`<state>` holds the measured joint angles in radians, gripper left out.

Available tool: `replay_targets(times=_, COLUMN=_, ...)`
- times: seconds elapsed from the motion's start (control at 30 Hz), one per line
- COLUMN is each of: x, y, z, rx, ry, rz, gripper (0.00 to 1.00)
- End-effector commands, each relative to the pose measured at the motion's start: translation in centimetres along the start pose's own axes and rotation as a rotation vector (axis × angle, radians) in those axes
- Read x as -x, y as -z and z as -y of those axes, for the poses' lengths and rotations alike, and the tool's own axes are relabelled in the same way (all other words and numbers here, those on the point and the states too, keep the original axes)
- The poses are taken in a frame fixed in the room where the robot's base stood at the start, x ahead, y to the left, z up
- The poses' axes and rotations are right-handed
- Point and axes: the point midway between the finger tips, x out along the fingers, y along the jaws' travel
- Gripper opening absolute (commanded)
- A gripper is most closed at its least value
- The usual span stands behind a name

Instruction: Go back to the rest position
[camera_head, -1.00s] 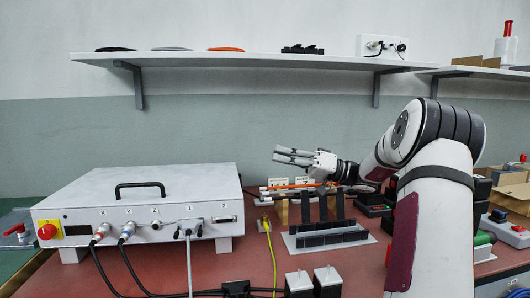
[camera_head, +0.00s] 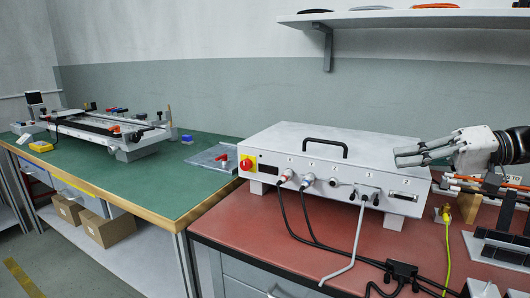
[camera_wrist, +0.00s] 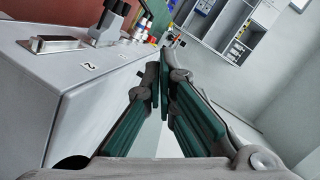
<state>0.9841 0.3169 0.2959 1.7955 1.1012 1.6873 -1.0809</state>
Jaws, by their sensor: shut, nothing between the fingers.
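My gripper (camera_head: 400,157) is at the right of the head view, in front of the wall and above the right end of the white control box (camera_head: 290,140). It points left and holds nothing. In the wrist view my gripper's fingers (camera_wrist: 162,70) meet near the tips, with the side of the white control box (camera_wrist: 90,100) close on the left. Most of my arm is outside the head view.
The red-brown bench (camera_head: 290,235) carries cables and a black stand (camera_head: 500,245) at the right. A green bench (camera_head: 140,185) at the left holds a gantry fixture (camera_head: 110,128). A wall shelf (camera_head: 400,20) hangs above. Floor shows at the lower left.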

Motion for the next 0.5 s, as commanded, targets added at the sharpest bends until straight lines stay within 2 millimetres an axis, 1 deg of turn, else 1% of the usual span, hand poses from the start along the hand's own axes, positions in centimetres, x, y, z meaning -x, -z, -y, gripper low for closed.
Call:
replay_targets(times=0.03, x=-2.0, y=-1.5, z=1.1, rx=-0.028, ry=-0.035, rz=0.07, gripper=0.0)
replay_targets(times=0.1, x=-4.0, y=-3.6, z=2.2, rx=-0.074, ry=-0.091, rz=0.153, gripper=0.0)
replay_targets(times=0.17, x=-5.5, y=-5.5, z=3.0, rx=-0.111, ry=-0.141, rz=0.22, gripper=0.0)
replay_targets(times=0.2, x=-6.3, y=-6.9, z=3.6, rx=-0.133, ry=-0.177, rz=0.262, gripper=0.0)
replay_targets(times=0.33, x=-8.3, y=-11.3, z=5.1, rx=-0.193, ry=-0.303, rz=0.382, gripper=0.0)
replay_targets(times=0.4, x=-9.0, y=-13.8, z=5.9, rx=-0.218, ry=-0.375, rz=0.437, gripper=0.0)
replay_targets(times=0.47, x=-9.3, y=-15.8, z=6.5, rx=-0.234, ry=-0.438, rz=0.476, gripper=0.0)
replay_targets(times=0.5, x=-9.5, y=-17.2, z=6.8, rx=-0.243, ry=-0.481, rz=0.501, gripper=0.0)
